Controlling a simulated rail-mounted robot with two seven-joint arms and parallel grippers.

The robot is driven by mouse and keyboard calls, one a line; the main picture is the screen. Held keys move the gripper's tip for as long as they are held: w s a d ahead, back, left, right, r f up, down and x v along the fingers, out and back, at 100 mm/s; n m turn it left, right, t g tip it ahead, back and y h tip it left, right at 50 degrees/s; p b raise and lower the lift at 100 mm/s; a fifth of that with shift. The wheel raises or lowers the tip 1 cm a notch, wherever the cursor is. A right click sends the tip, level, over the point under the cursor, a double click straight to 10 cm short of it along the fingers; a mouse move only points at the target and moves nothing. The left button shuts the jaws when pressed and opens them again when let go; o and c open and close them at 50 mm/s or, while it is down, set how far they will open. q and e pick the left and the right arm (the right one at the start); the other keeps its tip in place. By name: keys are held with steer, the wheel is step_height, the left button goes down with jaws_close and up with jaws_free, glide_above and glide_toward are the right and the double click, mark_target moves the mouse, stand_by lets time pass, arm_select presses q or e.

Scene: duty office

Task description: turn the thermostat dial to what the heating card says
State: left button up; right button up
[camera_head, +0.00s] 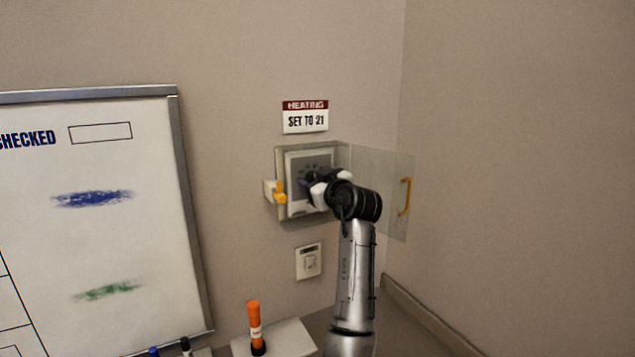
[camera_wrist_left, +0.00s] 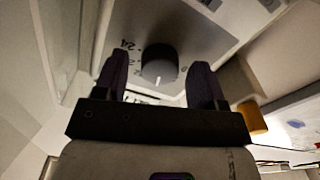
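The heating card (camera_head: 305,117) on the wall reads "SET TO 21". Below it the thermostat (camera_head: 297,205) sits in a wall box whose clear cover (camera_head: 378,190) stands open to the right. My left gripper (camera_head: 308,184) is at the thermostat face and hides most of the dial. In the left wrist view the dark round dial (camera_wrist_left: 159,63) lies between the two fingers of that gripper (camera_wrist_left: 160,84), with gaps on both sides. The dial has a pale pointer mark on its lower edge. A "24" shows beside it; the other numbers are too unclear to read. My right gripper is not seen.
The cover has a yellow handle (camera_head: 405,197). A yellow latch (camera_head: 280,192) is at the box's left side. A wall switch (camera_head: 308,262) is below. A whiteboard (camera_head: 180,200) hangs left; an orange marker (camera_head: 254,318) stands on a small shelf (camera_head: 290,342).

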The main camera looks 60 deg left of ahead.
arm_select(q)
steer(key=shift+d, duration=0.1)
steer(key=s+d, duration=0.1)
steer(key=d, duration=1.2)
steer(key=shift+d, duration=0.25)
steer(key=shift+s, duration=0.1)
